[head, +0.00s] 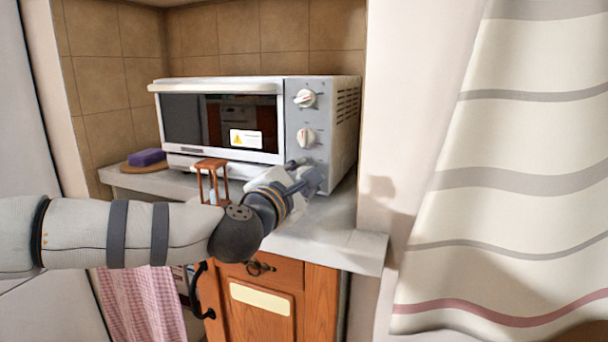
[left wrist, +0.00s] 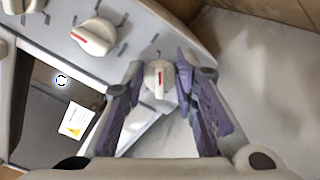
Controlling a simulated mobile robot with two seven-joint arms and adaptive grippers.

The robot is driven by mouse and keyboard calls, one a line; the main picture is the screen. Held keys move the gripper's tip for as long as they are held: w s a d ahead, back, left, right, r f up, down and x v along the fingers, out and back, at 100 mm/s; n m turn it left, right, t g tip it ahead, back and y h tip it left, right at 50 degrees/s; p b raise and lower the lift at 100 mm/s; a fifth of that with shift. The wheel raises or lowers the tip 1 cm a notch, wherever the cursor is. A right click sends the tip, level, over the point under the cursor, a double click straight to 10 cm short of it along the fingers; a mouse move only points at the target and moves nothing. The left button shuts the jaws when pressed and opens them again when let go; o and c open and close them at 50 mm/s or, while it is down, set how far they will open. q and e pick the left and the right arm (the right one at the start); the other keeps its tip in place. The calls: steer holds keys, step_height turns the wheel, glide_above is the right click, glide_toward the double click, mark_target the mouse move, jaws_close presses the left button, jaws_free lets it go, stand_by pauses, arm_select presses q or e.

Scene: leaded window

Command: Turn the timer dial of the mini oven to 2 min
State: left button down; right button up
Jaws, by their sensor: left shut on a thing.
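The white mini oven (head: 222,115) stands on the counter with its door shut. On its grey right-hand panel, the top dial (head: 305,98) and middle dial (head: 306,138) are in plain view in the head view. My left gripper (head: 308,178) covers the lowest dial there. In the left wrist view, my left gripper (left wrist: 160,84) has its two purple-grey fingers on either side of this lowest dial (left wrist: 158,76), shut on it. Its red mark shows between the fingertips. The middle dial (left wrist: 95,37) is up and to the left, clear of the fingers.
A small wooden-framed hourglass (head: 211,180) stands on the counter (head: 330,228) in front of the oven, close to my arm. A purple sponge (head: 146,157) lies on a brown board at the left. A striped curtain (head: 510,180) hangs at the right.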

arm_select(q)
steer(key=c, duration=1.4)
jaws_free()
steer(key=shift+s, duration=0.1)
steer(key=v, duration=1.2)
steer(key=shift+o, duration=0.4)
steer(key=shift+f+b, duration=0.3)
steer(key=shift+n, duration=0.6)
steer(key=b+x, duration=0.3)
steer(key=x, duration=0.1)
steer(key=b+x, duration=0.3)
steer(key=x, duration=0.1)
steer(key=a+b+x, duration=0.1)
steer(key=b+x, duration=0.2)
steer(key=x, duration=0.1)
steer(key=shift+w+f+b, duration=0.2)
steer(key=shift+w+b, duration=0.1)
steer(key=shift+w, duration=0.05)
arm_select(e)
steer(key=s+f+g, duration=0.1)
steer(key=s+f, duration=0.4)
steer(key=f, duration=0.3)
steer(key=shift+f+g, duration=0.3)
steer(key=shift+f, duration=0.1)
